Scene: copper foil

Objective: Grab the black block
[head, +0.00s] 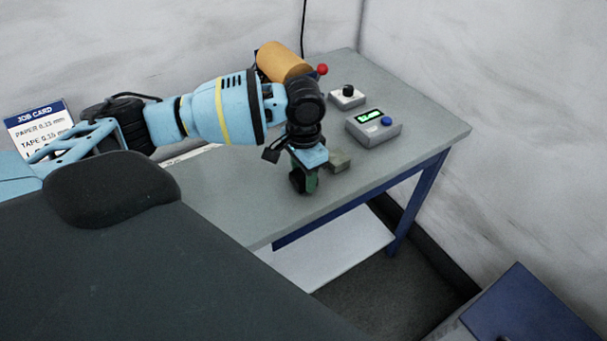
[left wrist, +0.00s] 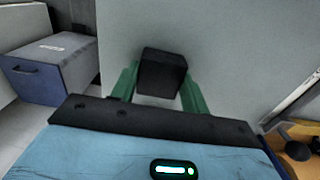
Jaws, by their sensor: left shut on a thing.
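The black block (left wrist: 162,72) is between the two green fingers of my left gripper in the left wrist view. My left gripper (head: 304,184) is shut on it and points down over the front part of the grey table (head: 230,200). In the head view the block (head: 296,181) shows as a dark patch at the fingertips, partly covered by the fingers. I cannot tell whether the block touches the tabletop or is just above it. My right gripper is not in view.
A small olive-grey block (head: 340,161) lies close to the right of my left gripper. Behind are an orange-copper roll (head: 282,61), a box with a black knob (head: 347,96) and a device with a green display (head: 373,128).

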